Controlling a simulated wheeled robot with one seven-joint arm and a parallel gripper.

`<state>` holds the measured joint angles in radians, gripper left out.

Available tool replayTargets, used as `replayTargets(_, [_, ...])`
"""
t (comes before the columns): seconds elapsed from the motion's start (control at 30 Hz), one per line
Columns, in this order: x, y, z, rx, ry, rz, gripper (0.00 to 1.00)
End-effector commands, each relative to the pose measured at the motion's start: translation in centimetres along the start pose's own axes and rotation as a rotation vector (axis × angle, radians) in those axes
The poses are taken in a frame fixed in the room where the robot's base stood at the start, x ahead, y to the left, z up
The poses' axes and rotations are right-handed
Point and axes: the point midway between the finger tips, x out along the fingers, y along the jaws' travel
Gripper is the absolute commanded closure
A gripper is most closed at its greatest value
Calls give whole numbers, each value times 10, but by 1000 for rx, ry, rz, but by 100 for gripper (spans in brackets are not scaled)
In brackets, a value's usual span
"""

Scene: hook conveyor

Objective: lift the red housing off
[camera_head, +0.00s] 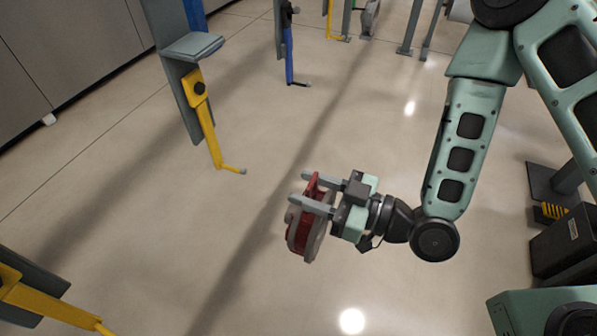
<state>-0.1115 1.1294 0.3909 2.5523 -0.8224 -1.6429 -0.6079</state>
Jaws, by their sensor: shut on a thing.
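The red housing (300,236) is a round red part with a grey face and rim. It is held in the air near the middle of the head view. My gripper (308,190) is shut on it, with its two grey fingers across the upper part of the housing. No hook touches the housing. A yellow hook (209,138) hangs to the upper left of it, apart from it, and its bent tip is empty.
A blue hook (289,62) hangs farther back and another yellow hook (50,301) is at the lower left. Both look empty. A grey cabinet wall (70,50) stands at the left. Open floor lies around the held housing.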

Motion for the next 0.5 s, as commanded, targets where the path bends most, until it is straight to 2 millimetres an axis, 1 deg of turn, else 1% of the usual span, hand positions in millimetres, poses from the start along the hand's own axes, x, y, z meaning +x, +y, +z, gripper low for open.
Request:
replayTargets(0.03, [-3,-1,-4,2,4,-1,100])
replayTargets(0.13, [-7,-1,-2,3,6,-2,100])
replayTargets(0.5, [-9,-1,10,2,6,-1,100])
